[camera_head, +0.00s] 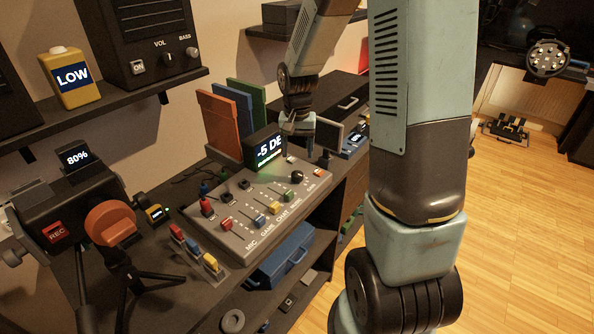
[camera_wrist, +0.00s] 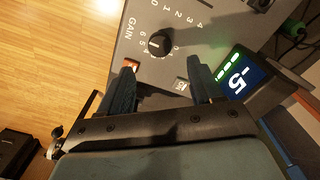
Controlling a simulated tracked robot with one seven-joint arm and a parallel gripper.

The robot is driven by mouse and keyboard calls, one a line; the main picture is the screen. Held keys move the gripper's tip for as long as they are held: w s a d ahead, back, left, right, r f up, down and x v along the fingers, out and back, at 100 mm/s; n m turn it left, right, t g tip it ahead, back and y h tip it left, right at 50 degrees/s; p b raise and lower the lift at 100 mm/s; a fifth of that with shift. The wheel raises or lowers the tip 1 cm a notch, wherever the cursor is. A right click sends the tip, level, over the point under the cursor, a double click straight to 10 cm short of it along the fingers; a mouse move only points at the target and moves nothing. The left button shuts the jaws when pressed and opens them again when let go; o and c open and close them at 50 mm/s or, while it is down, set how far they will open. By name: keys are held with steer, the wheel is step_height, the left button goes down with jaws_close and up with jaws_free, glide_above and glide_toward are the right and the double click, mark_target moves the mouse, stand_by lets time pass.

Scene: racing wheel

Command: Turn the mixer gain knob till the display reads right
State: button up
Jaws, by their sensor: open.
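The gain knob (camera_wrist: 160,43) is a round black knob beside the word GAIN and a number scale on the grey mixer panel (camera_wrist: 215,30). In the head view, a dark knob (camera_head: 296,177) at the mixer's right end appears to be the same one. The display (camera_wrist: 238,76) shows -5 in the wrist view; in the head view the display (camera_head: 268,150) reads "-5 DE", cut off at its edge. My gripper (camera_wrist: 161,78) is open, its two fingers spread below the knob in the wrist picture, with nothing between them. It also shows above the mixer (camera_head: 300,130).
A red button (camera_wrist: 131,65) and a pale button (camera_wrist: 182,85) lie close to my fingertips. Sliders and other knobs fill the mixer's left side. Red, blue and green upright folders (camera_head: 230,115) stand behind it. A blue case (camera_head: 280,258) sits below.

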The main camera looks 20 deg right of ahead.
mark_target(297, 174)
step_height(297, 174, down, 8)
stand_by(0.4)
steer(key=c, duration=1)
steer(key=shift+a, duration=0.15)
steer(key=shift+c, duration=0.3)
steer(key=shift+s, duration=0.1)
steer(key=shift+n, duration=2.9)
